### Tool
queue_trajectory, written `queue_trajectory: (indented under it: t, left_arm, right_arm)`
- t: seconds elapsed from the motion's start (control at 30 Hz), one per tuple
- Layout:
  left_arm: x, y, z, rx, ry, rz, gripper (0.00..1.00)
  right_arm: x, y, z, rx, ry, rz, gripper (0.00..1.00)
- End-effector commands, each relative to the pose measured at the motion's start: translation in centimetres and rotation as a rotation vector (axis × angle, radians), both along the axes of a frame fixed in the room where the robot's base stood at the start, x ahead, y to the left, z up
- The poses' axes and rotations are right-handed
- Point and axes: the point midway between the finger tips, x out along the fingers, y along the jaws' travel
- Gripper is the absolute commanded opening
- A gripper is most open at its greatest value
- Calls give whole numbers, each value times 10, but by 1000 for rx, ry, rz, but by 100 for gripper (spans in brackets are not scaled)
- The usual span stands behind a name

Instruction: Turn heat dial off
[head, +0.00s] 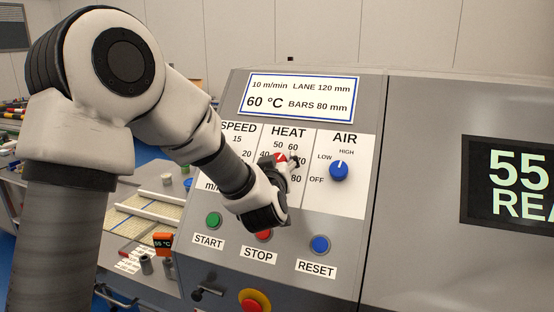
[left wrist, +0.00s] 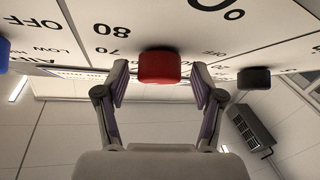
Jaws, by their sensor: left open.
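The red heat dial (head: 280,158) sits on the control panel under the word HEAT, partly hidden by my left gripper in the head view. Numbers 50, 60, 70 and 80 show around it; its exact setting is hard to tell. In the left wrist view the red dial (left wrist: 160,66) lies between the two fingers of my left gripper (left wrist: 161,82). The fingers are open, one on each side of the dial, with a gap to it on both sides. My left gripper (head: 291,164) reaches the panel from the left. My right gripper is not in view.
The blue air dial (head: 339,171) is to the right of the heat dial. A black dial (left wrist: 254,78) is on its other side. Below are a green start button (head: 214,219), red stop button (head: 264,236), blue reset button (head: 320,244) and a red emergency button (head: 252,302).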

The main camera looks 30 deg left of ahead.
Motion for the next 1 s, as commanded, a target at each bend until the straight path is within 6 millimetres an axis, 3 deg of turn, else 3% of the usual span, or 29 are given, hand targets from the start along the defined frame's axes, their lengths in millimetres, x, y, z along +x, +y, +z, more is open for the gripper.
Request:
queue_trajectory:
  t: [0.07,0.2,0.23,0.67,1.0]
  left_arm:
    - [0,0,0,0,0,0,64]
    - [0,0,0,0,0,0,14]
    - [0,0,0,0,0,0,7]
    - [0,-1,0,-27,-6,25,7]
    - [1,-2,3,-171,-41,159,7]
  right_arm:
    - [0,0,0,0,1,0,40]
    - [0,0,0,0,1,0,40]
    - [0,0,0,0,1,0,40]
    - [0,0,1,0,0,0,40]
    - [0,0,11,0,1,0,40]
